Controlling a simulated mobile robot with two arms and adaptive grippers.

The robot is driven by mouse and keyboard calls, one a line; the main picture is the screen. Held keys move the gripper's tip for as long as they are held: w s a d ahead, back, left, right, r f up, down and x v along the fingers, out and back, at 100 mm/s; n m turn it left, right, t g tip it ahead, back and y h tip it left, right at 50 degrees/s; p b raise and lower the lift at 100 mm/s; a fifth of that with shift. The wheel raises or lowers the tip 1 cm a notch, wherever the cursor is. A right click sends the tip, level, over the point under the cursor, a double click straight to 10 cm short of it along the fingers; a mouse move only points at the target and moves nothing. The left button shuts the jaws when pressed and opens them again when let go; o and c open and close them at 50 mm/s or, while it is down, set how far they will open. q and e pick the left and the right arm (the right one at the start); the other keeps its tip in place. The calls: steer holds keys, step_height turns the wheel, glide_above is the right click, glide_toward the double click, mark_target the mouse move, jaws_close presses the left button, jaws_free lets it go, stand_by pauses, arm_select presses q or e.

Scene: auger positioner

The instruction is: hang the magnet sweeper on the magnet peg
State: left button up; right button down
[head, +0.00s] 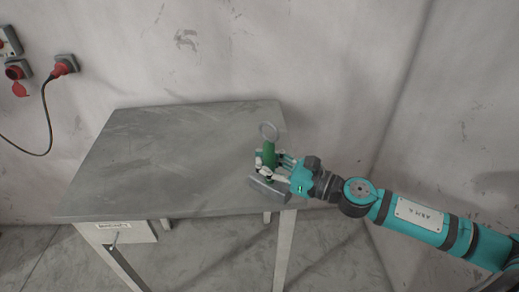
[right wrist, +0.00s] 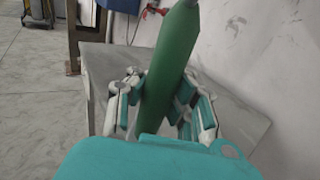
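The magnet sweeper has a green handle (head: 268,155), a grey ring (head: 268,131) on top and a grey cylindrical bar (head: 268,189) at the bottom. My right gripper (head: 270,165) is shut around the handle and holds the sweeper near the table's right front corner. In the right wrist view the green handle (right wrist: 168,75) stands slightly tilted between the finger pads. A small peg-like part (head: 115,239) sticks out of a pale labelled panel (head: 135,232) under the table's left front edge; the label is too small to read surely. My left gripper is not in view.
The grey table (head: 165,160) has a bare top and stands near the wall. Red plugs and sockets (head: 62,66) with a black cable (head: 47,120) are on the wall at the left. The floor in front of the table is clear.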

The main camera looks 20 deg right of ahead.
steer(key=s+f+m+t+h, duration=0.2)
steer(key=s+f+m+h, duration=0.1)
steer(key=s+m+h, duration=0.1)
steer(key=s+f+m+t+h, duration=0.2)
steer(key=s+f+m+h, duration=0.1)
steer(key=s+h, duration=0.4)
steer(key=shift+s+a+f+m, duration=0.25)
steer(key=shift+s+f+m, duration=0.15)
steer(key=shift+s, duration=0.8)
